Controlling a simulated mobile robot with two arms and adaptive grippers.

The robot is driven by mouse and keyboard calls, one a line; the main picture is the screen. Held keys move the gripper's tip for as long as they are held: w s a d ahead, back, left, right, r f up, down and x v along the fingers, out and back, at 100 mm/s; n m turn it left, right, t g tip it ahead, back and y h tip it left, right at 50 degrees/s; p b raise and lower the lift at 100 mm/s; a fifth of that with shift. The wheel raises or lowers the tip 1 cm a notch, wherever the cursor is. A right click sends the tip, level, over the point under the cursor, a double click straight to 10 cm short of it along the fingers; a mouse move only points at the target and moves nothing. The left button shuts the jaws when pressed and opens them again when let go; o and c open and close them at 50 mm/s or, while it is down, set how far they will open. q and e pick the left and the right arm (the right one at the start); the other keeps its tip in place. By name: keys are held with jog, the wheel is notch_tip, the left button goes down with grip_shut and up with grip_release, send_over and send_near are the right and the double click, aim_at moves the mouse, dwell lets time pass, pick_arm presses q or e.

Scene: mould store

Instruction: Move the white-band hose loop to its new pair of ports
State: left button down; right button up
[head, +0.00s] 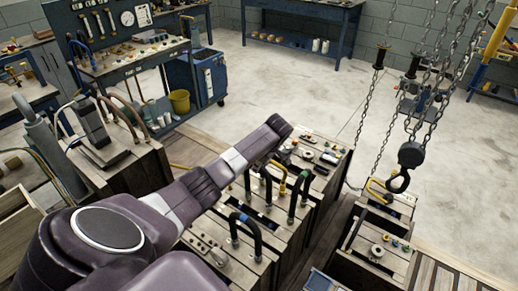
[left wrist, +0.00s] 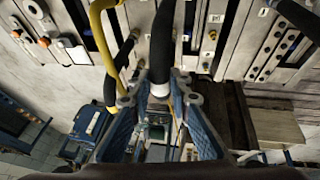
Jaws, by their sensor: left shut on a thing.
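The white-band hose loop (left wrist: 162,45) is a thick black hose with a pale band at its lower end. In the left wrist view it runs down from the top edge between the fingers of my left gripper (left wrist: 160,105), which are shut on it. In the head view my left gripper (head: 270,157) is mostly hidden by its own arm, above the far part of the mould with the other loops. I cannot tell the held loop apart there, nor see whether its ends sit in ports. My right gripper is not in view.
A yellow hose loop (head: 282,182) stands close by, also in the left wrist view (left wrist: 103,40). A green-band black loop (head: 301,190) and a blue-band black loop (head: 247,224) stand around it. A chain hook (head: 398,180) hangs to the right.

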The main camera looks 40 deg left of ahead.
pick_arm(q)
jog(key=shift+w+f, duration=0.1)
jog(key=shift+f, duration=0.35)
dwell(0.9)
jog(key=shift+f, duration=0.2)
jog(key=c, duration=1.7)
grip_release()
jog(key=shift+s+r, duration=0.1)
jog(key=shift+s, duration=0.25)
jog(key=shift+w, duration=0.1)
jog(key=shift+r, duration=0.1)
jog(key=shift+w+d+r, duration=0.1)
jog(key=shift+d+r, duration=0.05)
jog(key=shift+r, duration=0.15)
jog(key=v, duration=1.1)
jog(key=shift+r, duration=0.1)
